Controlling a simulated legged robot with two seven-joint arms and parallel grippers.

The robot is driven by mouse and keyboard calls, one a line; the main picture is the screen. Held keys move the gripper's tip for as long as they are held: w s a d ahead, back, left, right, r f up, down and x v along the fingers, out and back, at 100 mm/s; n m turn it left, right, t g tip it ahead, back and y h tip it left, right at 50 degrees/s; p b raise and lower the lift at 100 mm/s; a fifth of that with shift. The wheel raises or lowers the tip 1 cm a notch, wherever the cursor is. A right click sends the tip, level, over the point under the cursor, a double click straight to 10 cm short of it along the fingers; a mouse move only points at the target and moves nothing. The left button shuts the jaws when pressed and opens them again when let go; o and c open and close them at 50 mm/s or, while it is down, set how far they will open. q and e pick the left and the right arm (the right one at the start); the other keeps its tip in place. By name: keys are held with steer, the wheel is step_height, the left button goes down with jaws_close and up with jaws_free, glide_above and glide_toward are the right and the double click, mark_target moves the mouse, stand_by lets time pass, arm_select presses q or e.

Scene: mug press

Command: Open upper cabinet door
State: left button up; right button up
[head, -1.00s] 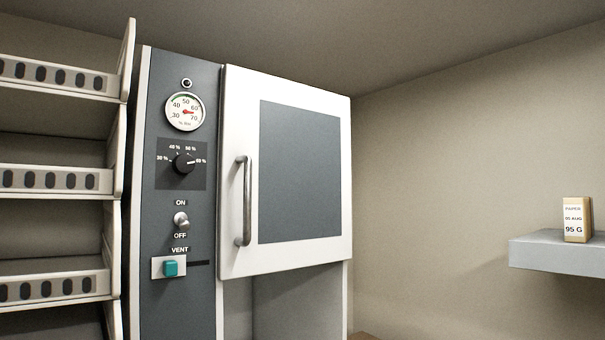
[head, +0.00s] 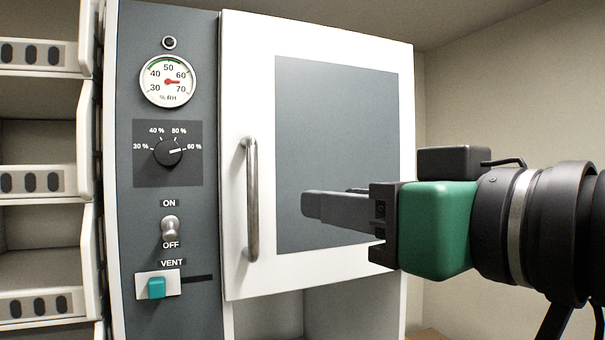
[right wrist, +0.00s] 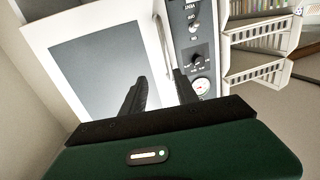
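The upper cabinet door (head: 325,267) is white with a grey panel and appears shut. Its vertical metal handle (head: 251,200) is near the left edge. My right gripper (head: 325,204) comes in from the right, in front of the door and to the right of the handle, not touching it. In the right wrist view, the two dark fingers (right wrist: 160,88) are spread with nothing between them. The handle (right wrist: 163,42) shows beyond them, in line with the gap, with the door panel (right wrist: 100,70) to its left. My left gripper is in neither view.
Left of the door is a grey control panel (head: 190,215) with a gauge (head: 167,81), dial (head: 168,151), switch (head: 170,228) and teal vent button (head: 157,287). White shelves (head: 40,235) stand at the far left. Below the door is an open recess (head: 345,310).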

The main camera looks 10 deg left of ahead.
steer(key=p, duration=0.8)
glide_toward(255, 186)
steer(key=a+r, duration=0.1)
steer(key=p+x, duration=0.1)
steer(key=x, duration=0.2)
steer(key=p+x, duration=0.2)
steer(key=x, duration=0.1)
steer(key=w+d+p+x, duration=0.1)
steer(key=x, duration=0.2)
steer(key=shift+w+a+f, duration=0.25)
steer(key=shift+a+f, duration=0.05)
steer(key=shift+f, duration=0.1)
steer(key=shift+s+a, duration=0.1)
steer(key=shift+a, duration=0.5)
steer(key=shift+d, duration=0.25)
jaws_close()
steer(key=shift+f, duration=0.1)
